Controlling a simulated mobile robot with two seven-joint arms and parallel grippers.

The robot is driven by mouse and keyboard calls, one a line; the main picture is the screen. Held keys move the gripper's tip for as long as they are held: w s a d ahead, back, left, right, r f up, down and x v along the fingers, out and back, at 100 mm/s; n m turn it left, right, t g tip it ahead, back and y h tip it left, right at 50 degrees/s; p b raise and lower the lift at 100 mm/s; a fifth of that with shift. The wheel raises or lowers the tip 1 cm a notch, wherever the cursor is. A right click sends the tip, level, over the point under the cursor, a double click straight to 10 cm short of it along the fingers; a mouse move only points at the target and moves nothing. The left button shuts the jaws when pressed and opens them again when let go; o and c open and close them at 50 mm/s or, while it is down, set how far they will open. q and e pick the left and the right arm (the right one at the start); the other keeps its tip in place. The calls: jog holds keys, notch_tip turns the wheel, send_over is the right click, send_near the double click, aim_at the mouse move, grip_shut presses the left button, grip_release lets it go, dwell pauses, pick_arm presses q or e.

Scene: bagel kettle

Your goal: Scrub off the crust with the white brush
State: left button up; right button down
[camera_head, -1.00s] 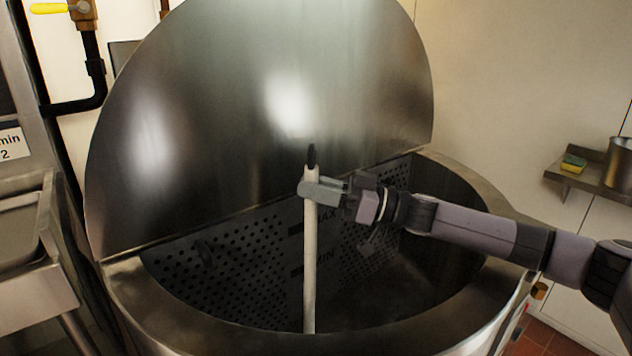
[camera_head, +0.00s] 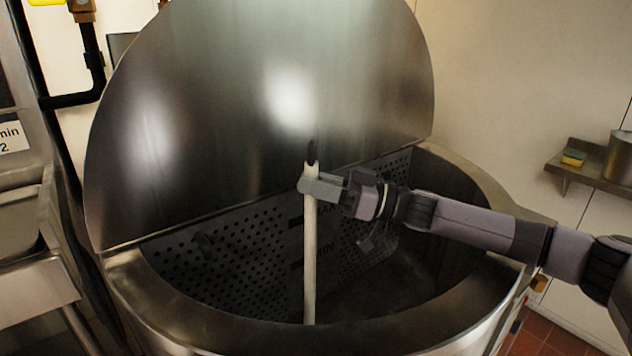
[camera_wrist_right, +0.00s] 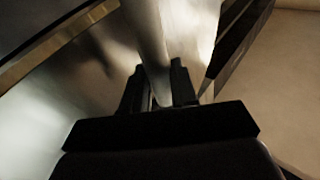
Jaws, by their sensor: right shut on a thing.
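The white brush (camera_head: 310,255) shows as a long pale handle with a dark tip, standing near upright in the kettle. Its lower end is hidden behind the kettle's front rim. My right gripper (camera_head: 312,187) is shut on the handle near its top; the handle also shows between the fingers in the right wrist view (camera_wrist_right: 152,60). The kettle (camera_head: 130,285) is a big round steel vessel with its half-round lid (camera_head: 220,120) raised. A perforated plate (camera_head: 250,245) with dark lettering stands inside. I cannot make out any crust. My left gripper is out of view.
A steel sink unit (camera_head: 35,280) stands close on the left, with a black pipe (camera_head: 95,70) above. A wall shelf (camera_head: 590,177) on the right holds a sponge (camera_head: 573,158) and a steel pot (camera_head: 619,155). The raised lid stands close behind my right gripper.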

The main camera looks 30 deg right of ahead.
jog(key=shift+w+d+r+p, duration=0.1)
jog(key=shift+d+p, duration=0.2)
jog(key=shift+d, duration=0.85)
jog(key=shift+w+d+r+p, duration=0.1)
jog(key=shift+d+p, duration=0.15)
jog(key=shift+d, duration=0.85)
jog(key=shift+w+d+f, duration=0.1)
jog(key=shift+d, duration=1.05)
jog(key=shift+w+d+f, duration=0.1)
jog(key=shift+d, duration=1)
jog(key=shift+w+d+f+b, duration=0.1)
jog(key=shift+d+b, duration=0.15)
jog(key=shift+d, duration=0.85)
jog(key=shift+w+d+f+b, duration=0.1)
jog(key=shift+d+b, duration=0.15)
jog(key=shift+d, duration=0.85)
